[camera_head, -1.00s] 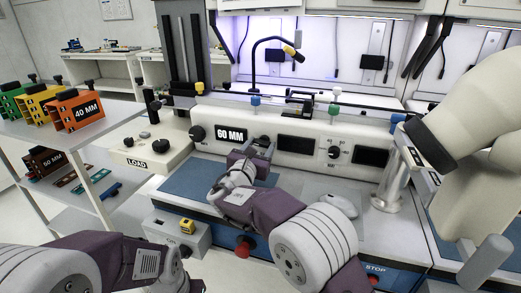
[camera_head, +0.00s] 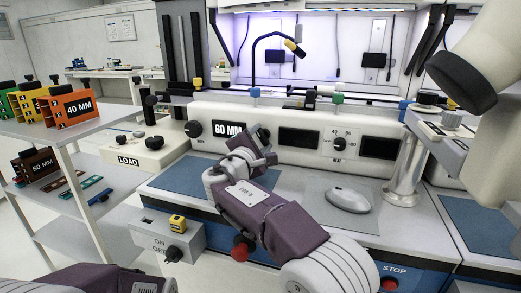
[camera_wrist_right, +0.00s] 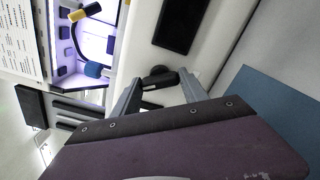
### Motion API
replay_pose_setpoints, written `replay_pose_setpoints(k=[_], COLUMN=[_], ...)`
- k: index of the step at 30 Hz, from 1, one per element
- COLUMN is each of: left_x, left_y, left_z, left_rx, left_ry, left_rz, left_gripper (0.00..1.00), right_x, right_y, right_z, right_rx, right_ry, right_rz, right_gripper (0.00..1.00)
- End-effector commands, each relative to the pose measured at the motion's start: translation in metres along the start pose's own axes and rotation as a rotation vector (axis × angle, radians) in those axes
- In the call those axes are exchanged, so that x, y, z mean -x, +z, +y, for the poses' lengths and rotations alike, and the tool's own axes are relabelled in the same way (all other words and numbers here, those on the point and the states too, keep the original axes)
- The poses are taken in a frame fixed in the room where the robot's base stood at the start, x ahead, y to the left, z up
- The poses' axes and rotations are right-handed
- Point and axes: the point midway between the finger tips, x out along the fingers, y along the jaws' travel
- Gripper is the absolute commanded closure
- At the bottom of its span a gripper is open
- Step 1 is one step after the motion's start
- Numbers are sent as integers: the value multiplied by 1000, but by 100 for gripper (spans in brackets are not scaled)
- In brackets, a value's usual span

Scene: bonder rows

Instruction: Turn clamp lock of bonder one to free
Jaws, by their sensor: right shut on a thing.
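Bonder one is the white machine (camera_head: 288,118) on the bench, with a "60 MM" display and knobs on its front. My right gripper (camera_head: 260,137) is at its front panel, just right of the display. In the right wrist view, my two grey fingers (camera_wrist_right: 160,92) are on either side of a black knob (camera_wrist_right: 158,77) with a dark lever, which seems to be the clamp lock. The fingers are shut on it. In the head view, my gripper mostly hides that knob, and its setting cannot be read. My left forearm shows at the bottom left; its fingers are out of view.
A black dial (camera_head: 193,129) is left of the display and another (camera_head: 338,144) is further right. A mouse (camera_head: 348,199) lies on the bench. A post (camera_head: 406,170) stands at the right. A shelf (camera_head: 95,130) with orange, yellow and green blocks is at the left.

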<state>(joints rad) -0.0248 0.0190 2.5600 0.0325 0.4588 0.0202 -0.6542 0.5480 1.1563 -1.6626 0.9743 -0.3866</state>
Motion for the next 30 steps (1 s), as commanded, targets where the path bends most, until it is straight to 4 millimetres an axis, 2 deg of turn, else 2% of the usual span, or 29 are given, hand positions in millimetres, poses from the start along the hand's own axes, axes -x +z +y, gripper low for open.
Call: replay_pose_setpoints(k=[1, 12, 21, 30], left_x=[-10, -36, -46, -49], left_y=[1, 4, 5, 5], left_z=[0, -1, -1, -1], left_rx=[0, 0, 0, 0], left_ry=[0, 0, 0, 0], left_rz=[0, 0, 0, 0], left_gripper=[64, 64, 64, 64], right_x=[0, 0, 0, 0], right_y=[-3, -2, -2, -1], right_z=[-5, -3, -2, -1], right_rx=[-45, -351, -504, -561], right_ry=[0, 0, -1, -2], right_rz=[1, 1, 1, 1], right_gripper=[90, 90, 90, 90])
